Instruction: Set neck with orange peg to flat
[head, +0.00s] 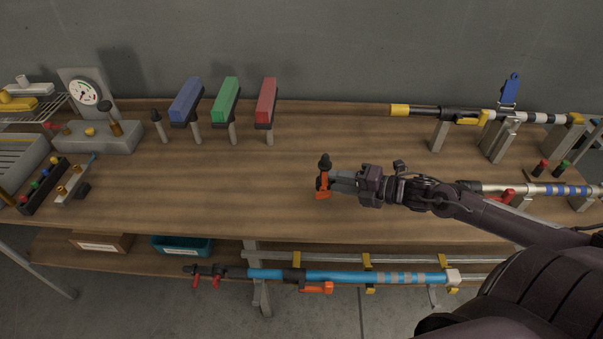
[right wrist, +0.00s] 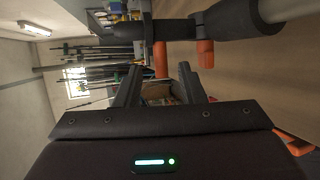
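I cannot tell whether the fingers touch a peg. My left gripper is not in view.
A striped pole (head: 530,188) on supports lies under my right forearm. Another pole (head: 425,111) lies behind it. Blue, green and red blocks (head: 267,98) stand on posts at the back. A blue pole (head: 350,277) lies on the lower level. The wooden table's (head: 230,195) middle is clear.

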